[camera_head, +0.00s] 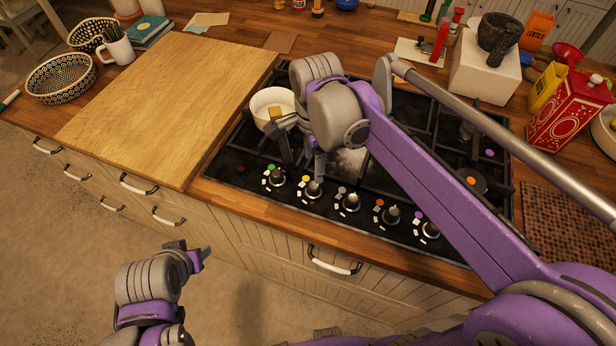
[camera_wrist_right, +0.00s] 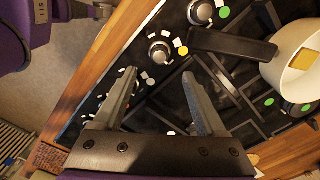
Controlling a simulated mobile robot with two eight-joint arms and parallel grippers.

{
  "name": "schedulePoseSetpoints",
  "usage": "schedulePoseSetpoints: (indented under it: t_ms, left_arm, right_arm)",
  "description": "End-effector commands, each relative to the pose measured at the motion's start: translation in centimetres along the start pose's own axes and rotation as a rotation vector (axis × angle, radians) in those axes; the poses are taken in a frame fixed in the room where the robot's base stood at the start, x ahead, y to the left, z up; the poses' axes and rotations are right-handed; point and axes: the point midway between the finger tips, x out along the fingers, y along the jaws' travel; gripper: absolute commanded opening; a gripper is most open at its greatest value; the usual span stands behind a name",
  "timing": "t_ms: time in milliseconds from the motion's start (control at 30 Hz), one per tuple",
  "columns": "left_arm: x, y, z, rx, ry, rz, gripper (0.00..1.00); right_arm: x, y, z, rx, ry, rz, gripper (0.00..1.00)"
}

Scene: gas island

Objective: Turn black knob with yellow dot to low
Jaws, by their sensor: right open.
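The black knob with the yellow dot (camera_head: 314,188) is second from the left in the row along the hob's front edge. In the right wrist view this knob (camera_wrist_right: 160,51) has a silver rim, with its yellow dot (camera_wrist_right: 183,50) beside it. My right gripper (camera_head: 319,165) is over the hob just behind the knob. In the wrist view its fingers (camera_wrist_right: 158,76) are apart and empty, and the knob shows beyond the tips, between their lines; I see no contact. My left gripper (camera_head: 190,258) hangs in front of the drawers, and its jaw gap is unclear.
A white pot (camera_head: 258,104) with a yellow block stands on the hob, its black handle (camera_wrist_right: 232,45) reaching close to the knob. The green-dot knob (camera_head: 277,177) and white-dot knob (camera_head: 351,203) flank it. A wooden board (camera_head: 165,95) lies left of the hob.

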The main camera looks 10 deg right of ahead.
Motion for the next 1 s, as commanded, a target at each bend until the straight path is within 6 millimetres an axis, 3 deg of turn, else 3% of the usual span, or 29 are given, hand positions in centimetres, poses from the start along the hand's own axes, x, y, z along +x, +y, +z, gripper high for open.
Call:
schedulePoseSetpoints:
  t_ms: [300,500,900,1000]
  left_arm:
    - [0.3,0.0,0.5,0.000,-0.005,0.000,0.50]
    - [0.5,0.0,0.7,0.000,-0.007,0.000,0.50]
    - [0.5,0.0,0.7,0.000,-0.007,0.000,0.50]
    - [0.5,0.0,0.7,0.000,-0.007,0.000,0.50]
  right_arm:
    - [6.1,0.0,0.0,-0.001,0.000,0.000,0.74]
    - [8.7,0.0,0.0,-0.002,0.000,-0.001,0.74]
    - [9.5,0.0,0.0,-0.002,0.000,-0.001,0.74]
    - [9.5,0.0,0.0,-0.002,0.000,-0.002,0.58]
